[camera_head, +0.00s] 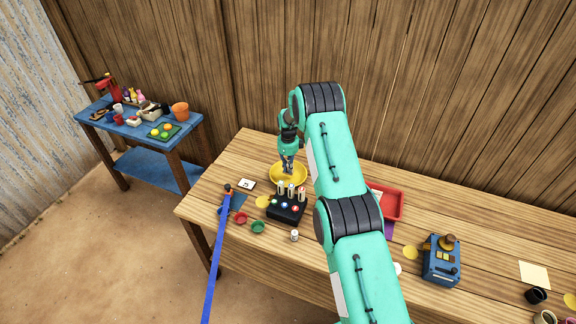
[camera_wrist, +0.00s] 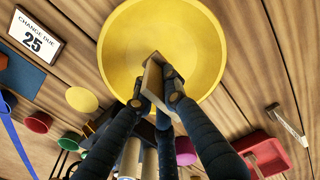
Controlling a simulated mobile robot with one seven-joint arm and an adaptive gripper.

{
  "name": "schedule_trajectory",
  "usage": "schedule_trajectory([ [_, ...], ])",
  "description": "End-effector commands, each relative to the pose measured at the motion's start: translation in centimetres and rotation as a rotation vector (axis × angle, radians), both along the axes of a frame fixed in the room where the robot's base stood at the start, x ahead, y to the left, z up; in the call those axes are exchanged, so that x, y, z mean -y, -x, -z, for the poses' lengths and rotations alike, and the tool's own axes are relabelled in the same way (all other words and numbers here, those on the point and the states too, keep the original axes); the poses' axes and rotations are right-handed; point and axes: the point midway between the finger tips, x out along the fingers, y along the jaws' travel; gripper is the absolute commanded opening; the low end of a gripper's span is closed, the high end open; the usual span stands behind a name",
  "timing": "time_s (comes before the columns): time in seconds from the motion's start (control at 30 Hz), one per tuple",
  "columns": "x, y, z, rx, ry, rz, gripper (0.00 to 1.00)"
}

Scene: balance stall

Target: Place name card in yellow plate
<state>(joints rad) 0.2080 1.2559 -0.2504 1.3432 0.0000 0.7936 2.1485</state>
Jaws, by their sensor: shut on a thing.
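The yellow plate (camera_head: 300,178) is a wide round dish on the wooden table, below my gripper (camera_head: 287,167); it fills the upper middle of the wrist view (camera_wrist: 205,40). My gripper (camera_wrist: 160,92) is shut on a small tan, block-like piece, the name card (camera_wrist: 152,77), seen nearly edge-on in the wrist view. The card is over the plate's near part. I cannot tell whether it touches the plate. Its printed face is not visible, and in the head view it is too small to make out.
A white "CHANGE DUE 25" sign (camera_wrist: 33,36) lies left of the plate. A black holder (camera_head: 286,208) with several upright cylinders stands just in front of it. A red tray (camera_head: 389,204) is to the right, partly behind my arm.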

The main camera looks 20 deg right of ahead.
Motion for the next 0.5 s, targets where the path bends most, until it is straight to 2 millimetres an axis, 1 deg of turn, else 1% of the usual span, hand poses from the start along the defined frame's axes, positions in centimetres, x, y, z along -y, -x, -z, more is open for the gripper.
schedule_trajectory([
  [0.03, 0.0, 0.0, 0.5, -0.001, -0.001, 0.0, 0.0],
  [0.2, 0.0, 0.0, 1.5, 0.001, 0.001, 0.0, 0.0],
  [0.5, 0.0, 0.0, 2.1, 0.001, 0.0, 0.0, 0.0],
])
